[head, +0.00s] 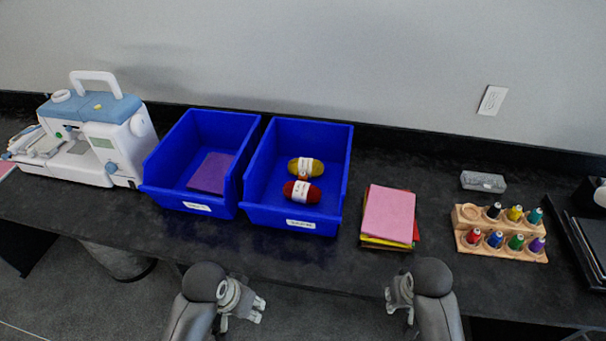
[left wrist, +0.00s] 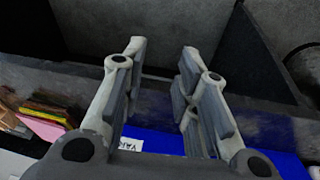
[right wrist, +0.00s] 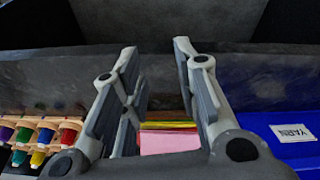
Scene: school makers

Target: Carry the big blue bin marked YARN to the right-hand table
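The big blue YARN bin (head: 337,190) stands on the black table beside a second blue bin. It holds a yellow yarn ball (head: 306,167) and a red yarn ball (head: 302,192), and has a white label on its front. Its YARN label (right wrist: 292,132) is readable in the right wrist view; the label (left wrist: 130,145) is partly hidden in the left wrist view. My left gripper (head: 260,304) is open and empty, in front of the bins near the table's front edge. My right gripper (head: 390,298) is open and empty, in front of the felt stack. Neither touches the bin.
The second blue bin (head: 170,188) holds purple felt and stands close on the left. A felt stack (head: 388,215) lies just right of the YARN bin. A thread rack (head: 500,248) stands further right. A sewing machine (head: 110,150) is at the left.

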